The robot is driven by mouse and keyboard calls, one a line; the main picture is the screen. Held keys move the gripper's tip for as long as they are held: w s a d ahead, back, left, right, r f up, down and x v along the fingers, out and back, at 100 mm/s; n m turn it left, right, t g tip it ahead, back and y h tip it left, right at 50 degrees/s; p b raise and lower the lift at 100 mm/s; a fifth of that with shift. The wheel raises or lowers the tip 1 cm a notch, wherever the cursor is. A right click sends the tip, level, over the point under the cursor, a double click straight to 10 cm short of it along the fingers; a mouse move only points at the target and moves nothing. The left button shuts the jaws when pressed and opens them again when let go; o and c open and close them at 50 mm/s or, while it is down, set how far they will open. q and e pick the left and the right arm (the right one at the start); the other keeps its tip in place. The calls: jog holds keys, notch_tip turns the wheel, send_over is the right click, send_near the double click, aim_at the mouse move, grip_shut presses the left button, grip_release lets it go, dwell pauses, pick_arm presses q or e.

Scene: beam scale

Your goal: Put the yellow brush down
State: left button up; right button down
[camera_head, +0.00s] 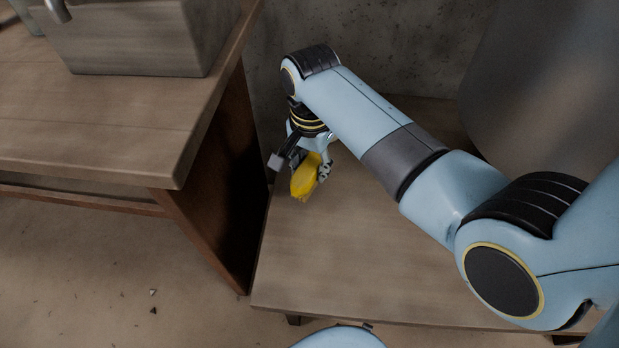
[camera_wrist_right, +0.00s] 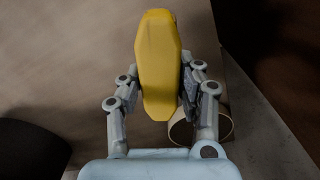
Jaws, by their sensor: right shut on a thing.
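The yellow brush (camera_head: 304,181) is in my right gripper (camera_head: 307,172), over the far left part of the low wooden table (camera_head: 340,260) in the head view. In the right wrist view the brush (camera_wrist_right: 158,65) is a long yellow block lying between the two fingers of the gripper (camera_wrist_right: 160,95), which are shut on its sides. I cannot tell for sure whether the brush touches the tabletop or hangs just above it. Any bristles are hidden. My left gripper is not in view.
A higher wooden table (camera_head: 100,130) with a grey box-like basin (camera_head: 135,40) stands at the left, its side panel close to the gripper. A large grey rounded container (camera_head: 550,80) stands at the back right. A round ring-like rim (camera_wrist_right: 228,128) shows beside the fingers. The low table's front is clear.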

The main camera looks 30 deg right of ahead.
aim_at(310, 164)
notch_tip(310, 164, down, 4)
jog(key=shift+a+r+b, duration=0.1)
jog(key=shift+r+b, duration=0.1)
jog(key=shift+b, duration=0.4)
jog(key=shift+f, duration=0.3)
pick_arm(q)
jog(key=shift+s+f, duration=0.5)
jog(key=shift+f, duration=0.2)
pick_arm(e)
jog(key=c, duration=0.9)
grip_release()
jog(key=shift+f, duration=0.1)
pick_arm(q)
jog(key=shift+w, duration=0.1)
pick_arm(e)
jog(key=shift+r, duration=0.45)
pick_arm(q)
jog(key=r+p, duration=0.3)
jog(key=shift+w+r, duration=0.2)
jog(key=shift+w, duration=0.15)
pick_arm(e)
notch_tip(310, 164, up, 12)
jog(key=shift+f, duration=0.25)
